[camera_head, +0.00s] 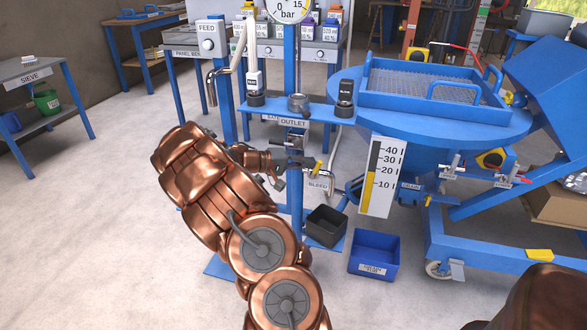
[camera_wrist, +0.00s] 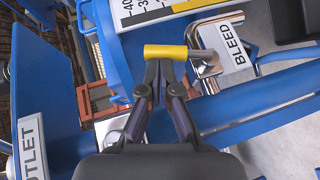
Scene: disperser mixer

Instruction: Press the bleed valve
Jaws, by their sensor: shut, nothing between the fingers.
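The bleed valve shows in the wrist view as a yellow cylindrical handle (camera_wrist: 166,52) on a metal stem, beside a plate marked BLEED (camera_wrist: 231,48). In the head view its small yellow handle (camera_head: 318,167) sits on the blue post, above the BLEED label (camera_head: 317,184). My gripper (camera_wrist: 163,68) is shut and empty. Its fingertips are right at the yellow handle's near side in the wrist view; whether they touch it I cannot tell. In the head view my arm reaches in from the left and my gripper is largely hard to make out against the post.
The OUTLET plate (camera_head: 293,122) lies above the valve. A level scale (camera_head: 382,176) and the blue vessel (camera_head: 430,125) stand close on the right. A black bin (camera_head: 326,226) and a blue bin (camera_head: 374,254) are on the floor below. The floor at left is clear.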

